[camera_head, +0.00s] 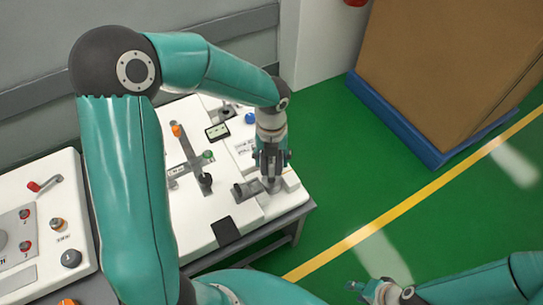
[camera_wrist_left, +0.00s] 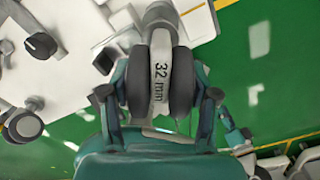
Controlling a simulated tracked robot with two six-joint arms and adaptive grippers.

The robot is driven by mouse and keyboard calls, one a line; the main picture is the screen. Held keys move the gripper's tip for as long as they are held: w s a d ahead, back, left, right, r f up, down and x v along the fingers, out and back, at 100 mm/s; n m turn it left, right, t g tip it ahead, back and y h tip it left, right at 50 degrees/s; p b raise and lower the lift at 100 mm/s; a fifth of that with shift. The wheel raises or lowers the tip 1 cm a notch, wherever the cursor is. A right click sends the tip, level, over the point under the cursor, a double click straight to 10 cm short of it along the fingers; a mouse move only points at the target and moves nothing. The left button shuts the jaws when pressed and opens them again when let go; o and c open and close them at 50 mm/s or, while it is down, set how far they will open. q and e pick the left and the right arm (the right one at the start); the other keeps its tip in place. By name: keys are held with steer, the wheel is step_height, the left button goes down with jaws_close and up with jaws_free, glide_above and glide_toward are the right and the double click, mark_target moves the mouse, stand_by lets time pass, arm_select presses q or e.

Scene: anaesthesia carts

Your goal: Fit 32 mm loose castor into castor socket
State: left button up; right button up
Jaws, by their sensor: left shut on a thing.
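The 32 mm castor (camera_wrist_left: 160,75) has twin dark wheels and a light middle band marked "32 mm". It sits between the fingers of my left gripper (camera_wrist_left: 158,92) in the left wrist view, with the fingers pressed on both sides. In the head view my left gripper (camera_head: 271,160) points down over the right part of the white panel (camera_head: 200,235). A grey round part (camera_wrist_left: 158,14) shows beyond the wheels; I cannot tell whether it is the castor's stem or the castor socket. My right gripper (camera_head: 375,288) is low in the head view, away from the panel; its fingers are unclear.
The panel stands on a grey bench (camera_head: 270,232) and carries a black knob (camera_head: 205,180), an orange knob (camera_head: 176,129) and a blue knob (camera_head: 249,117). A second white panel (camera_head: 40,190) is at left. A large brown box (camera_head: 450,60) stands behind right; green floor between is clear.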

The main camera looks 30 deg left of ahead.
arm_select(q)
steer(key=shift+f+b, duration=1.25)
steer(key=shift+f, duration=1.15)
steer(key=o, duration=1.2)
step_height(320, 180, up, 12)
steer(key=shift+f, duration=0.1)
